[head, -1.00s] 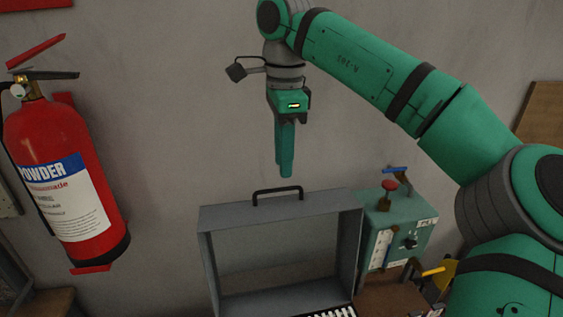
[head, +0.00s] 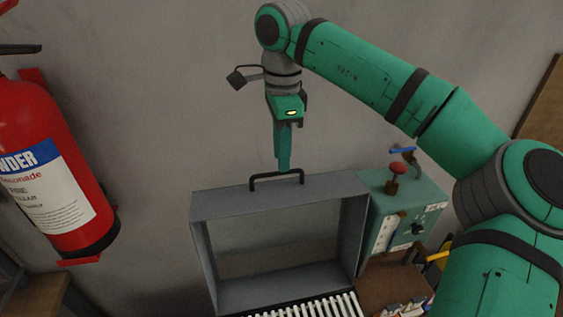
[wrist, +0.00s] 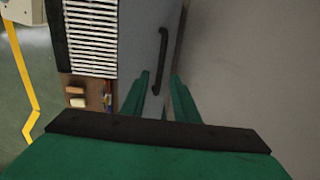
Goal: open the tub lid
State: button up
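The grey tub lid (head: 280,197) stands upright in the head view, its hollow inner side facing me. A black bar handle (head: 276,175) is on its top edge; the handle also shows in the wrist view (wrist: 164,45). My gripper (head: 283,168) points down, with its fingertips at the handle in the head view. In the wrist view my gripper (wrist: 160,76) has its two green fingers apart, with the lower part of the handle showing between them. I cannot tell whether either finger touches it. White slats (head: 305,307) show below the lid; the tub body is mostly out of view.
A green control box (head: 405,215) with a red knob (head: 397,168) stands right beside the lid. A red fire extinguisher (head: 50,170) hangs on the wall at left. A grey wall is close behind the lid. A brown surface (head: 385,285) lies below the control box.

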jog(key=shift+f, duration=1.55)
grip_shut()
jog(key=shift+s+d+r, duration=0.15)
jog(key=shift+s, duration=0.35)
jog(key=s+d+r+t, duration=0.1)
jog(key=s+t, duration=0.1)
jog(key=s, duration=0.4)
jog(key=s+d+t, duration=0.1)
jog(key=s+t, duration=0.1)
jog(key=s, duration=0.5)
jog(key=shift+s+d+r+y, duration=0.15)
jog(key=shift+d+r+y, duration=0.15)
jog(key=shift+r, duration=0.05)
grip_release()
